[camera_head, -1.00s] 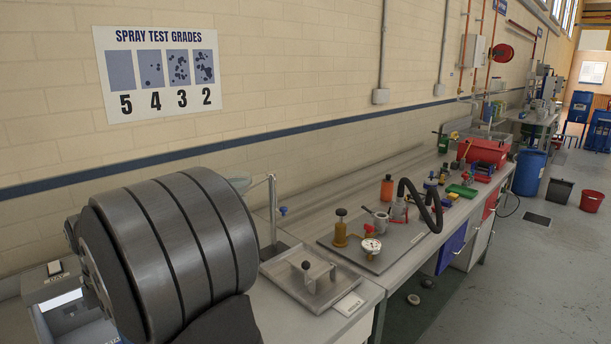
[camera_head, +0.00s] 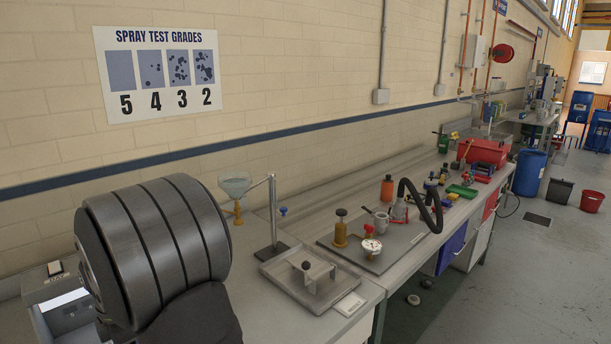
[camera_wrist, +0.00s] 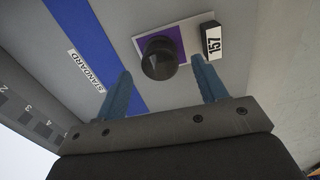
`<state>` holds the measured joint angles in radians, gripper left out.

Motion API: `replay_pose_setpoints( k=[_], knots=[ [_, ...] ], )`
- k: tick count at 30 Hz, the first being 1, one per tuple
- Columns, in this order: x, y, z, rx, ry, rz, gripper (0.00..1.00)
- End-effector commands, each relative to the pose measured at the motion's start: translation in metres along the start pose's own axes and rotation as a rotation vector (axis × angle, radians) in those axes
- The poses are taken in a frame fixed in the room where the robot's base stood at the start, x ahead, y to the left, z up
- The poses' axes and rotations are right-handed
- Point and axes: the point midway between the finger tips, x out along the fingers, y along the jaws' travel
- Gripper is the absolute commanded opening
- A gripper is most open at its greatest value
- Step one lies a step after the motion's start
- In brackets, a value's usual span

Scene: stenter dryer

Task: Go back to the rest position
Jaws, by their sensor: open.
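My gripper (camera_wrist: 161,67) shows in the wrist view, with two blue fingers apart and nothing gripped. A round black knob-like object (camera_wrist: 160,58) on a purple and white patch appears between and beyond the fingertips; its distance from them is hard to tell. A small tag marked 157 (camera_wrist: 211,40) is beside it, near the right fingertip. A blue stripe (camera_wrist: 95,45) with a STANDARD label (camera_wrist: 86,70) runs to the left. In the head view, my large dark arm link fills the lower left and my gripper is hidden.
A stand (camera_head: 271,215) with a funnel (camera_head: 235,185) rises beside my arm on the bench. A metal tray (camera_head: 312,277) sits in front of it. A grey plate (camera_head: 352,257) with a gauge (camera_head: 371,247) and fittings lies to the right. The wall is behind.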

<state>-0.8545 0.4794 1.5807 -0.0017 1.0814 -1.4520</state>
Motion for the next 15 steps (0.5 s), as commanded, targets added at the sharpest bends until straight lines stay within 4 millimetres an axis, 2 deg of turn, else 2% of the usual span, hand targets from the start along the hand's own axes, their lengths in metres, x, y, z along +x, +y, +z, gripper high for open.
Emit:
replay_pose_setpoints(
  k=[3,5,6,15],
  knots=[
    [0.026,-0.001,0.0,0.0,-0.001,-0.005,0.65],
    [0.032,0.0,0.0,0.0,0.0,-0.001,0.65],
    [0.018,0.001,0.0,0.0,0.001,0.006,0.65],
    [-0.04,-0.001,0.004,0.004,0.0,0.003,0.65]
  ],
)
